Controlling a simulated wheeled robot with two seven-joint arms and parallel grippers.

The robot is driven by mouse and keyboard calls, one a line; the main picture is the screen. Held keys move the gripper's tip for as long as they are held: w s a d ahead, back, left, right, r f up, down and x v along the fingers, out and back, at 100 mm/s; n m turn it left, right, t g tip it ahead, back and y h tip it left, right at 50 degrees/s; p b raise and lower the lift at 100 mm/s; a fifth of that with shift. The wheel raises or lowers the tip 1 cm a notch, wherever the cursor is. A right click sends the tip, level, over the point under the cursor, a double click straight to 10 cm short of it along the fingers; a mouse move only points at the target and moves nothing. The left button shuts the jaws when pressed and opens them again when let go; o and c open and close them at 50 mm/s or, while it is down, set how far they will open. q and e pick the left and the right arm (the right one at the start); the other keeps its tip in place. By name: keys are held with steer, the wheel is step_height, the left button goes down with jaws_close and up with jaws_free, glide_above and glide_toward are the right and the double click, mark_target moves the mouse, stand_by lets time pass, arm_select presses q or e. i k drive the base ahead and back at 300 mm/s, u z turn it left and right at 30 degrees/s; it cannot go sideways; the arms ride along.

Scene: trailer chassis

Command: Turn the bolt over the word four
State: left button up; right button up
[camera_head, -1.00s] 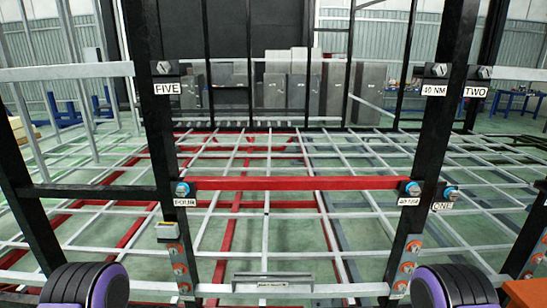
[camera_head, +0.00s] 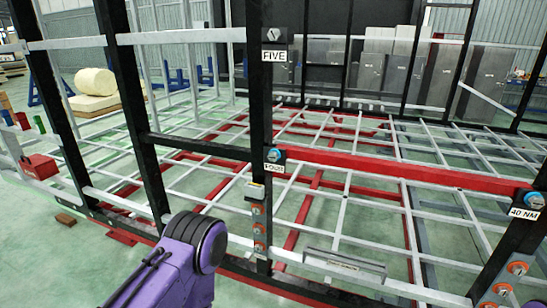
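The bolt over the word four (camera_head: 275,155) is a light metal head in a blue ring on the black upright post, near the middle of the head view. The white label "FOUR" (camera_head: 274,169) sits just below it. A purple and black part of my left arm shows at the bottom, left of and below the bolt, apart from it. No gripper fingers of mine are in view.
Another bolt (camera_head: 273,35) sits above the label "FIVE" higher on the post. A blue-ringed bolt (camera_head: 534,200) is over "40 NM" at right. A red crossbar (camera_head: 400,168) joins the posts. Orange-ringed bolts (camera_head: 259,229) sit lower. A red box (camera_head: 40,167) is at left.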

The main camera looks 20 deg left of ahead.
mark_target(275, 155)
steer(key=z, duration=1.95)
steer(key=k, duration=1.25)
steer(key=u, duration=1.35)
steer(key=i, duration=0.5)
steer(key=u, duration=0.1)
